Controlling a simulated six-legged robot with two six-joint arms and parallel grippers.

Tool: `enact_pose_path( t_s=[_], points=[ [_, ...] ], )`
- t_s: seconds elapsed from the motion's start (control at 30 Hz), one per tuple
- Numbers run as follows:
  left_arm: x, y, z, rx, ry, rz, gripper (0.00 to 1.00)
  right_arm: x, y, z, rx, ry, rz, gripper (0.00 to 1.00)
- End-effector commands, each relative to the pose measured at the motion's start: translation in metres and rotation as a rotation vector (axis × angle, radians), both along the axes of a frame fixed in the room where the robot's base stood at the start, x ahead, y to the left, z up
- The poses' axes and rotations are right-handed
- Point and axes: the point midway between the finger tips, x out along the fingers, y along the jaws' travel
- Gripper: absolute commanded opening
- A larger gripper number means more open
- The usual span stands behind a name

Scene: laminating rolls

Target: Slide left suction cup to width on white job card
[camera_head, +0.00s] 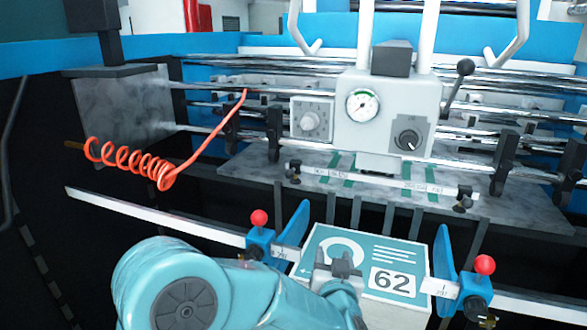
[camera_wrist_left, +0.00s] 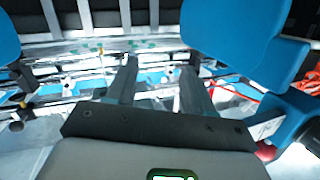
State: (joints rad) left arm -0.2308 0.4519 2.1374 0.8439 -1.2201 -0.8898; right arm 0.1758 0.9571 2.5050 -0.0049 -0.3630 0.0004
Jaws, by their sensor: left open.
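The job card (camera_head: 393,281) is teal and white with a large "62". It lies at the front centre on a block between two blue side plates. A short scale bar (camera_head: 380,183) above it carries a small dark slider at its left end (camera_head: 293,171) and another at its right end (camera_head: 463,196). I cannot tell for certain which part is the suction cup. My left gripper (camera_head: 340,268) is in front of the card and hides part of it. In the left wrist view its two fingers (camera_wrist_left: 160,68) are apart with nothing between them. My right gripper is not in view.
The left blue plate (camera_head: 293,228) and right blue plate (camera_head: 445,262) sit on a long ruler bar (camera_head: 150,217), beside red knobs (camera_head: 259,219) (camera_head: 485,264). A grey gauge box (camera_head: 385,110) with a lever stands behind. An orange coiled hose (camera_head: 130,160) hangs at left.

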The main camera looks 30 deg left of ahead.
Motion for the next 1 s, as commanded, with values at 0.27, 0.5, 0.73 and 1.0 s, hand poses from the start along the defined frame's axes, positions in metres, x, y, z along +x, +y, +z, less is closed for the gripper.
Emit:
enact_pose_path(
  t_s=[0.27,0.5,0.73,1.0],
  points=[
    [-0.042,0.034,0.124,0.093,-0.111,0.288,0.52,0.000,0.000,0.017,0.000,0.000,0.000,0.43],
    [-0.017,0.063,0.127,0.097,-0.108,0.302,0.52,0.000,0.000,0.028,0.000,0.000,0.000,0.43],
    [0.024,0.103,0.128,0.097,-0.108,0.300,0.52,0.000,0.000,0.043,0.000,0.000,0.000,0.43],
    [0.060,0.139,0.126,0.096,-0.109,0.296,0.52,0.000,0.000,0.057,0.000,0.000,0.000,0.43]
  ],
)
